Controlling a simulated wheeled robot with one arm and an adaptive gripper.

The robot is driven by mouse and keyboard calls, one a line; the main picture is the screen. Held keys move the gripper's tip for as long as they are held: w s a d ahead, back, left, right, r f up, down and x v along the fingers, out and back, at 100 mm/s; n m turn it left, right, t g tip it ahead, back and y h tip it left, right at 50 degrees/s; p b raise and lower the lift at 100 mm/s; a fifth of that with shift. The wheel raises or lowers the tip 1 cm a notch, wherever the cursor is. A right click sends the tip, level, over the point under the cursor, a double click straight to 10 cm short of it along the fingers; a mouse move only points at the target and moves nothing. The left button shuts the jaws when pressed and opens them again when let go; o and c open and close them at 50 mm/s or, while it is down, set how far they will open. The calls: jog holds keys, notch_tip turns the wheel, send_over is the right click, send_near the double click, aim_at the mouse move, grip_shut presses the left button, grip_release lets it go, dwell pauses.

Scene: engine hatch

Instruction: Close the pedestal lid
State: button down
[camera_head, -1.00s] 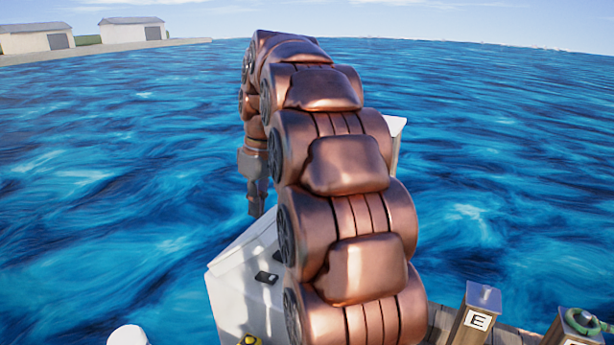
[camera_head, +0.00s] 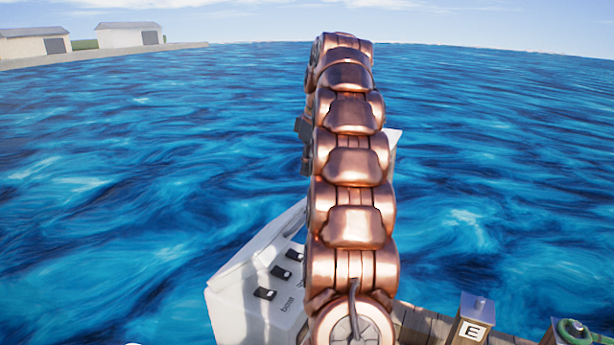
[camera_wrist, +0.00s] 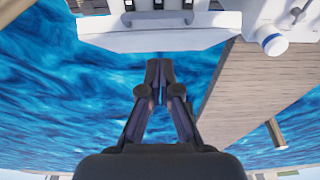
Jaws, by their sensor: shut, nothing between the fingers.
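The white pedestal (camera_head: 235,305) stands at the lower middle of the head view, with several black switches (camera_head: 281,271) on its sloping face. My arm hides its right side. A white panel corner (camera_head: 393,136), perhaps the raised lid, shows behind my arm; I cannot tell its full shape or angle. My gripper (camera_head: 306,170) points down beyond the pedestal, partly hidden by my arm. In the wrist view my gripper (camera_wrist: 159,64) is shut and empty over water. Its tips are apart in the picture from the white pedestal edge (camera_wrist: 160,40) above them.
A wooden dock (camera_wrist: 255,85) lies right of the gripper in the wrist view. A white cylinder with a blue band (camera_wrist: 272,39) stands by the pedestal. Open water surrounds the rest.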

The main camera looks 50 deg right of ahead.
jog(key=b, duration=0.4)
send_over(304, 217)
jog(key=x, duration=0.3)
jog(key=s+x, duration=0.1)
jog(key=x, duration=0.1)
jog(key=shift+d+f, duration=0.15)
jog(key=shift+f, duration=0.25)
jog(key=shift+x, duration=1.05)
jog(key=shift+s+d+f+p, duration=0.15)
jog(key=shift+f+p, duration=0.75)
jog(key=shift+f, duration=1.2)
jog(key=shift+s+f, duration=0.1)
